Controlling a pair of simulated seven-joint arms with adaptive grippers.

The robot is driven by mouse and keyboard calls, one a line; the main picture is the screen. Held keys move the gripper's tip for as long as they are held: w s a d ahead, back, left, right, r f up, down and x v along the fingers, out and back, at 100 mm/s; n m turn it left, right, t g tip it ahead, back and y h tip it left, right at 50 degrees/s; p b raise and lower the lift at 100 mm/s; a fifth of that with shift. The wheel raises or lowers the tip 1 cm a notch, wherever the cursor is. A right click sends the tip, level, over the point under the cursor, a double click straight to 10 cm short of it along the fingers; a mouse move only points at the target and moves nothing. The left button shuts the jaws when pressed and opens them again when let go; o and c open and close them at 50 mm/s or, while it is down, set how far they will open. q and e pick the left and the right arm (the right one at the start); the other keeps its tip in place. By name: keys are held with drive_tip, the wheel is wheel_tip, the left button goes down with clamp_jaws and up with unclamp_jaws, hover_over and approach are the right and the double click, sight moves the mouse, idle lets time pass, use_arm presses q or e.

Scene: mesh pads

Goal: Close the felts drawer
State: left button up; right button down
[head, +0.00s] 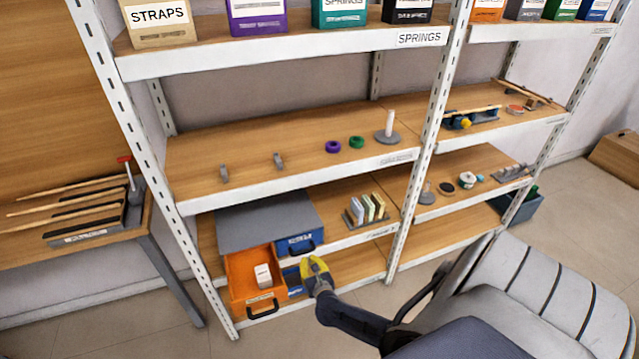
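A drawer unit with a grey top (268,222) stands on a lower shelf. Its orange drawer (238,268) is pulled out at the left and holds a small white box (263,276). The label on its front is too small to read, so I cannot tell whether it is the felts drawer. A blue drawer front (300,245) with a dark handle sits at the upper right of the unit. My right gripper (314,268) has yellow fingers that look apart, with nothing seen between them. It is right of the orange drawer, below the blue front. My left gripper is out of view.
A white shelf upright (407,215) stands right of the unit. A holder with several upright pads (367,210) is on the shelf beside it. A grey padded seat (530,290) fills the lower right. Bare floor (150,335) lies at the lower left.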

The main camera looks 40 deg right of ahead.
drive_tip(key=v, duration=1.1)
drive_tip(key=s+a+f+n+g+y, duration=0.25)
drive_tip(key=s+a+f+n, duration=0.2)
drive_tip(key=f+n, duration=0.7)
drive_tip(key=s+a+f+n+g+y, duration=0.2)
drive_tip(key=s+a+f+n+y, duration=0.3)
drive_tip(key=n, duration=1.1)
drive_tip(key=s+a+f+n+g, duration=0.1)
drive_tip(key=s+f+n, duration=0.4)
drive_tip(key=s, duration=0.5)
drive_tip(key=s+a+f+n+g+h, duration=0.1)
drive_tip(key=s+f+n+g, duration=0.3)
drive_tip(key=s, duration=0.7)
drive_tip(key=s+a+f+n+g, duration=0.3)
drive_tip(key=s+f+n, duration=0.4)
drive_tip(key=s, duration=0.4)
drive_tip(key=shift+f+n, duration=0.35)
drive_tip(key=shift+f, duration=0.2)
